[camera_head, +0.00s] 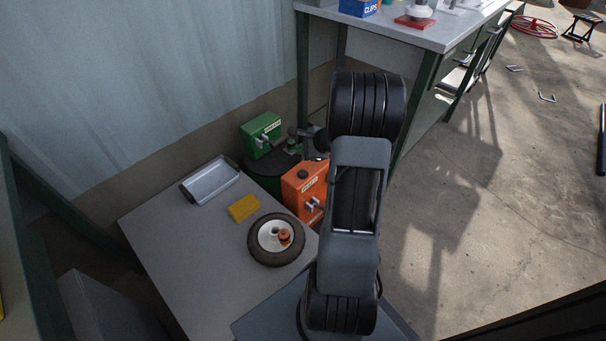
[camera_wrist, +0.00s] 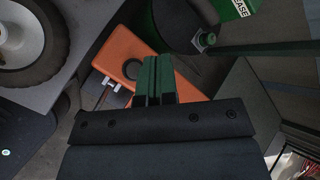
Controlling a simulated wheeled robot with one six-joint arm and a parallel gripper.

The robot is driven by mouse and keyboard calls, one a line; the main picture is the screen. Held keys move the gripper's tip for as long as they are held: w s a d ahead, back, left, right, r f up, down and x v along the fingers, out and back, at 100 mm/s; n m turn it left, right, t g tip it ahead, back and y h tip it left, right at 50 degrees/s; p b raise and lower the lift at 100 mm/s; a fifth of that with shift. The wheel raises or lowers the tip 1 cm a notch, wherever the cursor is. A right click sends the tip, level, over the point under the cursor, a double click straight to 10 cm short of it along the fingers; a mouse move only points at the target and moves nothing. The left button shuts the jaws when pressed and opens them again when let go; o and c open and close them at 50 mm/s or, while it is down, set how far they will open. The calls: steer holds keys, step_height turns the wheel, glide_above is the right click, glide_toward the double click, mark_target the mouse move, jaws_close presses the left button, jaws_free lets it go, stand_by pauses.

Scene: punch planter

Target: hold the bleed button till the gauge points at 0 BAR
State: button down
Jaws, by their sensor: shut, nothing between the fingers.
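An orange box (camera_head: 305,186) stands beyond the table's far right corner, with a black round button (camera_head: 302,174) on top and a silver lever on its front. In the wrist view the orange box (camera_wrist: 118,52) lies under my gripper (camera_wrist: 157,62), whose green fingers are together and empty. The black round button (camera_wrist: 131,69) shows just left of the fingers. I cannot tell whether the fingers touch the box. No label reading bleed and no gauge face can be read in either view. My arm hides part of the box's surroundings in the head view.
A green box (camera_head: 262,133) stands on a dark drum behind the orange one. The grey table (camera_head: 190,260) holds a wheel (camera_head: 260,250), a yellow block (camera_head: 243,208) and a metal tray (camera_head: 211,183). A workbench (camera_head: 400,27) stands behind; open floor lies right.

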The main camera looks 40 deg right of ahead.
mark_target(303, 174)
steer(key=shift+f+b, duration=3)
steer(key=shift+f, duration=0.9)
steer(key=shift+f, duration=0.2)
steer(key=shift+f+b, duration=0.25)
steer(key=shift+b, duration=0.25)
steer(key=shift+f+b, duration=0.4)
steer(key=shift+r, duration=0.1)
steer(key=shift+r+p, duration=0.65)
steer(key=shift+r, duration=0.15)
steer(key=shift+r+p, duration=1.95)
steer(key=shift+r, duration=0.5)
